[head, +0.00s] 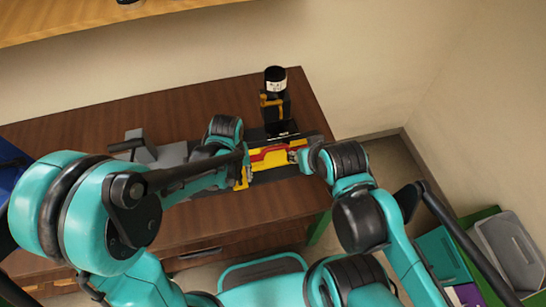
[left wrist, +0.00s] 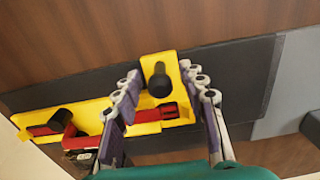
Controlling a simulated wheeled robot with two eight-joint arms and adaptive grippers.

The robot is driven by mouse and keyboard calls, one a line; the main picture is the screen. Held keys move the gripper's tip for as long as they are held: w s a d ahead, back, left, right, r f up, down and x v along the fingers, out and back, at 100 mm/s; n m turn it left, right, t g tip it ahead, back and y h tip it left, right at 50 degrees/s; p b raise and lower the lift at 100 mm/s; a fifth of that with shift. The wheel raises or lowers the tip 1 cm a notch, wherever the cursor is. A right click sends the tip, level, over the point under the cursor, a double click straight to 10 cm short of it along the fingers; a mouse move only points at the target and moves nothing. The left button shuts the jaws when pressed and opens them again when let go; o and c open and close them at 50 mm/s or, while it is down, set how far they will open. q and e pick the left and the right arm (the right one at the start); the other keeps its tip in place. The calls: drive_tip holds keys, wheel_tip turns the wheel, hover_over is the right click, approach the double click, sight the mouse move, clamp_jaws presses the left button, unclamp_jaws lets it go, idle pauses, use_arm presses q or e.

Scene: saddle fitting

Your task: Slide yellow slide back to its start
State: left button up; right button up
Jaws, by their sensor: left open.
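The yellow slide (head: 273,161) lies along a dark rail on the brown table, with a red part along it. In the left wrist view the slide's yellow plate (left wrist: 158,66) carries an upright black knob (left wrist: 160,82). My left gripper (head: 243,178) is at the left end of the slide. In the left wrist view my left gripper (left wrist: 168,85) is open, its fingers on either side of the knob with gaps. A red piece (left wrist: 140,117) lies on the yellow body. My right gripper (head: 306,157) is at the slide's right end; its fingers are too small and hidden to read.
A black cylinder with a white label (head: 276,80) stands on a dark post behind the rail. A grey block (head: 140,148) sits at the left. The table (head: 80,128) is bare at the back left. Grey and green bins (head: 508,250) stand at the right.

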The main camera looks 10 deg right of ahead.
use_arm(q)
drive_tip(key=c, duration=0.9)
drive_tip(key=shift+o, duration=0.2)
drive_tip(key=shift+a, duration=0.15)
drive_tip(key=shift+a, duration=0.9)
